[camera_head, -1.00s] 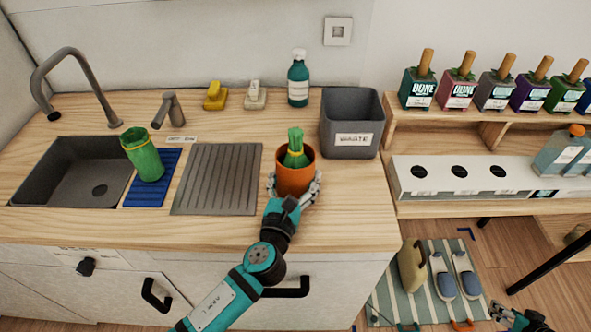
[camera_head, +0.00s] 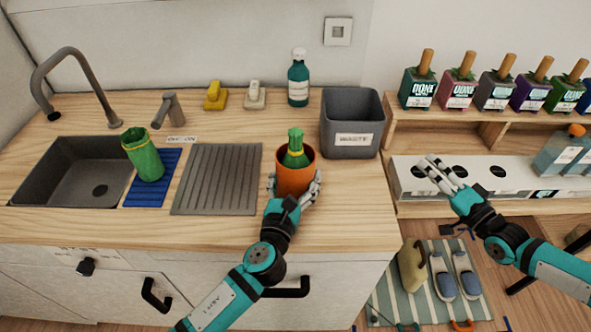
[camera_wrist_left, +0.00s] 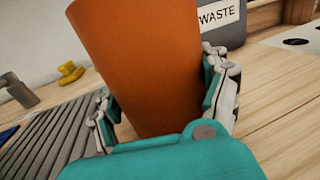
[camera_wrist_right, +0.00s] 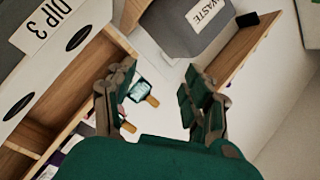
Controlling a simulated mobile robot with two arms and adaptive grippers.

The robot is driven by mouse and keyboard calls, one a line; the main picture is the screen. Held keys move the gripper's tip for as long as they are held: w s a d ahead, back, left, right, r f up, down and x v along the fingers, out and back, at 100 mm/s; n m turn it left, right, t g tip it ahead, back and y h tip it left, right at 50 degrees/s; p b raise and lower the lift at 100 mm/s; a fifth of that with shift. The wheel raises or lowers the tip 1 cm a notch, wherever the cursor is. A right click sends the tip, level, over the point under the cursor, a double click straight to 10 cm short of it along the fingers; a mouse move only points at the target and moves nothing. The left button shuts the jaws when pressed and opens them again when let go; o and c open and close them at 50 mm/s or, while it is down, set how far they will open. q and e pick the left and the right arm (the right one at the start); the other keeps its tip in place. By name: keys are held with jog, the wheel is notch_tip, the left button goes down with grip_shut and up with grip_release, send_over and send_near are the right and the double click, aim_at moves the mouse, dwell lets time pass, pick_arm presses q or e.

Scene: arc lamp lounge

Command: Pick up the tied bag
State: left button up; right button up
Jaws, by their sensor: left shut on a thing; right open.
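The tied bag (camera_head: 294,152) is green with a yellow tie. It stands upright in an orange pot (camera_head: 295,181), its lower part hidden inside. My left gripper (camera_head: 295,184) is shut around the pot, at the counter's front right. The left wrist view shows the pot (camera_wrist_left: 140,70) between both fingers (camera_wrist_left: 165,100), with the bag out of sight. My right gripper (camera_head: 432,168) is open and empty, to the right of the pot, in front of the white holed rack. Its spread fingers also show in the right wrist view (camera_wrist_right: 158,82).
A grey waste bin (camera_head: 352,108) stands right behind the pot. A green container (camera_head: 143,155) is on a blue mat beside the sink (camera_head: 70,178). A teal bottle (camera_head: 298,83) is at the back. The white rack (camera_head: 520,177) and several bottles line the shelves at right.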

jog(key=a+r+n+y, duration=0.1)
jog(key=a+r+y, duration=0.3)
jog(key=a+r, duration=0.8)
notch_tip(320, 180, up, 7)
jog(key=n+g+y, duration=0.4)
jog(key=n+g, duration=0.1)
jog(key=g, duration=0.2)
send_over(296, 133)
jog(key=shift+s+d+r, duration=0.1)
jog(key=shift+d+r, duration=0.05)
jog(key=shift+d, duration=0.05)
jog(key=a+f+n+g+h, duration=0.2)
jog(key=a+g+h, duration=0.2)
jog(key=a, duration=0.2)
jog(key=s+d+r+m+h, duration=0.2)
jog(key=s+d+r+h, duration=0.3)
jog(key=h, duration=0.7)
jog(key=shift+g, duration=0.3)
jog(key=x, duration=0.2)
jog(key=w+x, duration=0.1)
jog(key=x, duration=0.4)
jog(key=shift+w+d+r, duration=0.2)
jog(key=shift+d+r, duration=0.1)
jog(key=shift+d, duration=0.1)
jog(key=shift+x, duration=3.15)
jog(key=shift+s, duration=0.15)
